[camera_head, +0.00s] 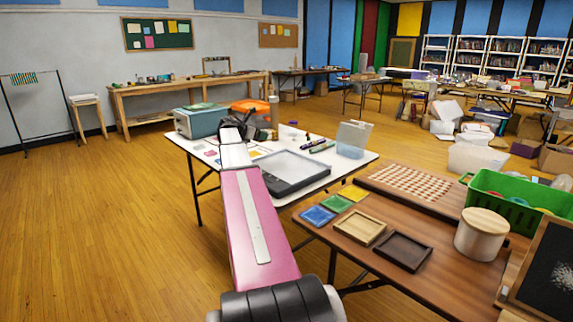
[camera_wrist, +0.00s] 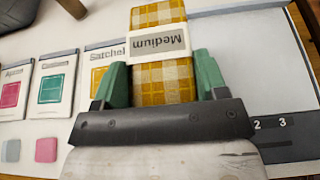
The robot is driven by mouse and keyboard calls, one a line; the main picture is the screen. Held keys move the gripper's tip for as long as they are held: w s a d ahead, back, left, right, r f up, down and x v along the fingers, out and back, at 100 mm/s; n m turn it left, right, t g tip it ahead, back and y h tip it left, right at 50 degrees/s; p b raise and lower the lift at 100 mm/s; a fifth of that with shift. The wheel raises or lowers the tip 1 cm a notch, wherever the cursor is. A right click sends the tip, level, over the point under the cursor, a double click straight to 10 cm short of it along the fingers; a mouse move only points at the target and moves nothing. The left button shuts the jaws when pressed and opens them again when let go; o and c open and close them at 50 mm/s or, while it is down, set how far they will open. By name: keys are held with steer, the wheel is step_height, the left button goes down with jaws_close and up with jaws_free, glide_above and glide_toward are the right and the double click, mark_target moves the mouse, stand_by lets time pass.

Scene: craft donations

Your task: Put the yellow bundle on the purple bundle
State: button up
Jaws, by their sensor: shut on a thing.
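My gripper (camera_wrist: 163,76) is shut on the yellow bundle (camera_wrist: 158,18), a yellow and white plaid folded cloth with a pale band marked "Medium". The green fingers grip its two long sides. In the head view my gripper (camera_head: 243,125) is a dark shape over the white table, and the bundle cannot be made out there.
Cards with coloured squares, one labelled "Satchel" (camera_wrist: 101,72), lie on the table below my gripper. A brown table (camera_head: 318,242) stands front right.

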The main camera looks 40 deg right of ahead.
glide_above(279, 166)
steer(key=f, duration=0.6)
steer(key=shift+s+f, duration=0.15)
steer(key=shift+s, duration=0.05)
steer(key=shift+f, duration=2.05)
steer(key=o, duration=0.9)
steer(key=shift+f, duration=0.1)
steer(key=shift+o, duration=0.2)
